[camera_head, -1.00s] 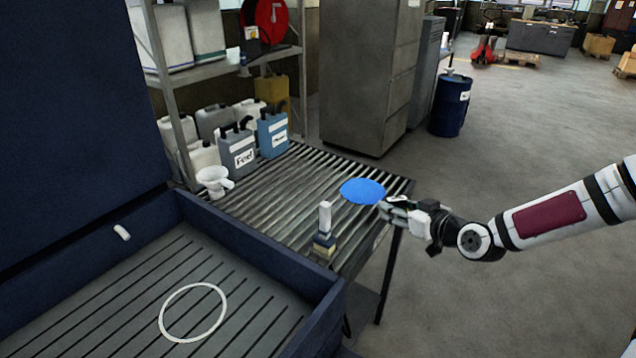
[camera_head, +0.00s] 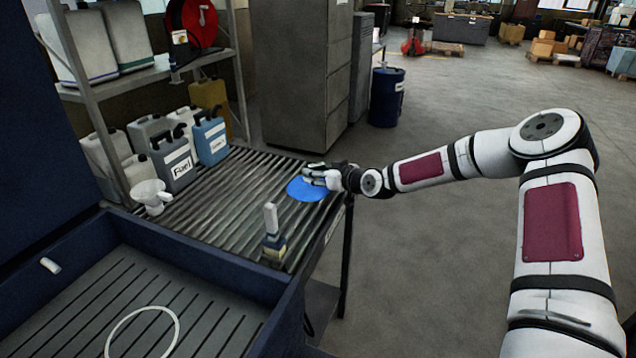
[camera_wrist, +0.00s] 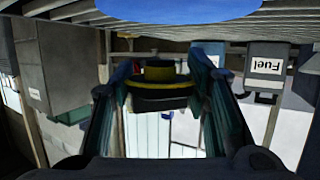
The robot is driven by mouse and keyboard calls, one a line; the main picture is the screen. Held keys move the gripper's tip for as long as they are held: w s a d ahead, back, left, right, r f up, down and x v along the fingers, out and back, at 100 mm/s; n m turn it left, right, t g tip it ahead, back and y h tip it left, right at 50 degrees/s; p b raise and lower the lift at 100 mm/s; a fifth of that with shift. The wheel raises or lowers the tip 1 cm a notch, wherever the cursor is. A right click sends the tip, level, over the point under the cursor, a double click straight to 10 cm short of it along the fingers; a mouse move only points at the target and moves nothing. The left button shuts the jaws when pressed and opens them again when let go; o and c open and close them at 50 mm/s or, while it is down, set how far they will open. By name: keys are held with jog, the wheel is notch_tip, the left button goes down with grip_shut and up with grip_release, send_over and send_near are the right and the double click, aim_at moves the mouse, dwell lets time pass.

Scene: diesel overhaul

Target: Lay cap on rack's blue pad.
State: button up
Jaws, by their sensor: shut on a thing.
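My gripper (camera_head: 322,177) is over the right part of the round blue pad (camera_head: 304,192), which lies on the roller rack (camera_head: 205,205) near its far right corner. In the wrist view, which looks upside down, a black and yellow cap (camera_wrist: 158,88) sits between my two fingers, and they are shut on it. The blue pad (camera_wrist: 185,10) shows at the top edge of that view, apart from the cap. The cap cannot be made out in the head view, and my gripper hides part of the pad there.
A brush-like upright item (camera_head: 272,235) stands on the rack's near edge. A white funnel (camera_head: 150,195), a grey fuel can (camera_head: 172,162) and a blue can (camera_head: 210,137) stand to the left. A dark blue tray (camera_head: 235,272) holding a white ring (camera_head: 140,312) is in front.

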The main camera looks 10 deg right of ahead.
aim_at(318, 190)
notch_tip(318, 190, down, 3)
jog(key=shift+s, duration=0.1)
jog(key=shift+f, duration=0.3)
